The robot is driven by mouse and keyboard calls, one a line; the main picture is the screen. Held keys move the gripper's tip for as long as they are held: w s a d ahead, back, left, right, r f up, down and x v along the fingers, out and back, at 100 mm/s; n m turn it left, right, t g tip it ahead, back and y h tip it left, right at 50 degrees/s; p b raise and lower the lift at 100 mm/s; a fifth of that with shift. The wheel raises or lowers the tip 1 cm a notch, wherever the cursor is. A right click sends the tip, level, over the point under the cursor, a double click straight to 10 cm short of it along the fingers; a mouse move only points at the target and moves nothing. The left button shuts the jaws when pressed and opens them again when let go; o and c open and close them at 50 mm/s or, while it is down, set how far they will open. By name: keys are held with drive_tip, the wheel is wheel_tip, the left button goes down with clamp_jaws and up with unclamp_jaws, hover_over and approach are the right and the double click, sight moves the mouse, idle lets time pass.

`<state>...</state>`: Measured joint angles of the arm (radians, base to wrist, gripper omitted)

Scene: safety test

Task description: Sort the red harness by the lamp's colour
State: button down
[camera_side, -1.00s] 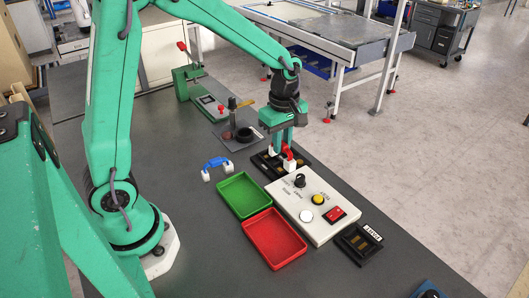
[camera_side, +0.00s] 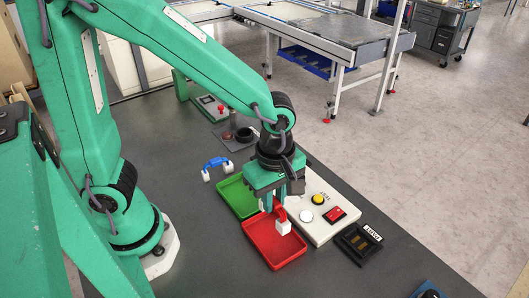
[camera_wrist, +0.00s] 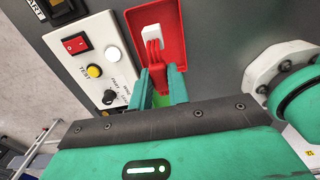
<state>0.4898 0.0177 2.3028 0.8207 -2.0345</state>
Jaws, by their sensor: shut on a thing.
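My gripper (camera_side: 272,204) is shut on the red harness (camera_side: 280,214), whose white connector (camera_side: 284,228) hangs below. It is over the red tray (camera_side: 270,262); whether the connector touches the tray floor is unclear. In the wrist view the red harness (camera_wrist: 156,72) sits between the fingers, its white connector (camera_wrist: 153,36) against the red tray (camera_wrist: 174,14). The green tray (camera_side: 228,193) lies beside the red one, partly behind my gripper. The control box (camera_side: 321,232) carries a white round lamp (camera_side: 306,216) showing no colour, a yellow button (camera_side: 318,199) and a red rocker switch (camera_side: 334,214).
A blue harness (camera_side: 216,164) with white ends lies behind the green tray. A black labelled fixture (camera_side: 360,242) is right of the box. A green stand and a small post fixture (camera_side: 240,134) are farther back. Bare bench lies left of the trays.

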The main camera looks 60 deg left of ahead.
drive_tip(key=shift+f, duration=0.2)
drive_tip(key=shift+f, duration=2.55)
drive_tip(key=shift+f, duration=0.95)
idle(1.0)
drive_tip(key=c, duration=1.3)
unclamp_jaws()
drive_tip(key=shift+o, duration=0.2)
drive_tip(key=shift+r, duration=0.15)
drive_tip(key=shift+r, duration=3.35)
